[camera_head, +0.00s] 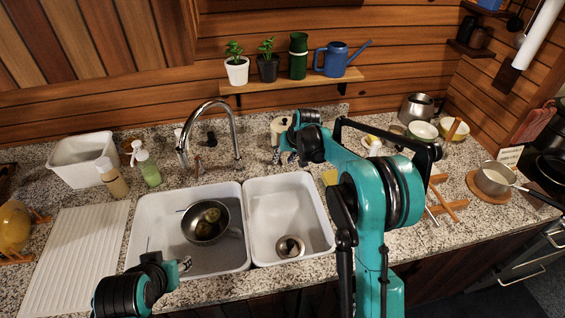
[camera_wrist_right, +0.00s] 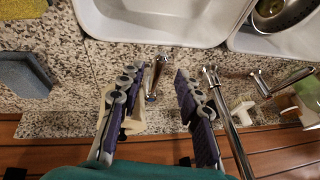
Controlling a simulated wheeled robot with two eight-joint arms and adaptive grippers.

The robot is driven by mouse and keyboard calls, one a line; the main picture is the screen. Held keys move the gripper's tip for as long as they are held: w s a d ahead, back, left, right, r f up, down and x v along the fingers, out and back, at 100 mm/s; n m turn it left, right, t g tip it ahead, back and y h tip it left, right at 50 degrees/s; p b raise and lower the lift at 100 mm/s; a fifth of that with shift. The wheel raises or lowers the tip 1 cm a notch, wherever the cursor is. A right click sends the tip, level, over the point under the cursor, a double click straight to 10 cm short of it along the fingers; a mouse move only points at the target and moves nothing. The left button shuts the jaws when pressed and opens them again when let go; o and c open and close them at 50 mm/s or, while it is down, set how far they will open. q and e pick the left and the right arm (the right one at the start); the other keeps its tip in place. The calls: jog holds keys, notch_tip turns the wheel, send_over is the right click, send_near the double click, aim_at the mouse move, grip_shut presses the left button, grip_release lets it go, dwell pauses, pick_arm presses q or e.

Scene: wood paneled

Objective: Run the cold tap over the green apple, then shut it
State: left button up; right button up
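Yellow-green round fruit, seemingly the green apple (camera_head: 212,215), lies in a metal pan (camera_head: 190,232) in the left basin. The chrome tap spout (camera_head: 222,108) arches behind the basins; I see no water running. In the right wrist view, my right gripper (camera_wrist_right: 165,98) is open, its fingers on either side of a tap handle (camera_wrist_right: 157,72), with gaps on both sides. The other handle (camera_wrist_right: 262,84) is beyond the spout. In the head view, my right gripper (camera_head: 287,157) is behind the right basin. My left gripper (camera_head: 184,265) is at the left basin's front edge; its opening is unclear.
The right basin (camera_head: 262,215) is empty apart from its drain. Soap bottles (camera_head: 149,168) and a white tub (camera_head: 80,160) stand left of the tap. A blue-grey sponge (camera_wrist_right: 22,72) lies beside my right gripper. A shelf (camera_head: 290,82) with plants hangs above.

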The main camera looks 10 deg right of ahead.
aim_at(281, 163)
jog(key=x, duration=0.3)
jog(key=shift+d, duration=0.1)
jog(key=shift+w+f, duration=0.2)
jog(key=shift+f, duration=0.3)
grip_shut()
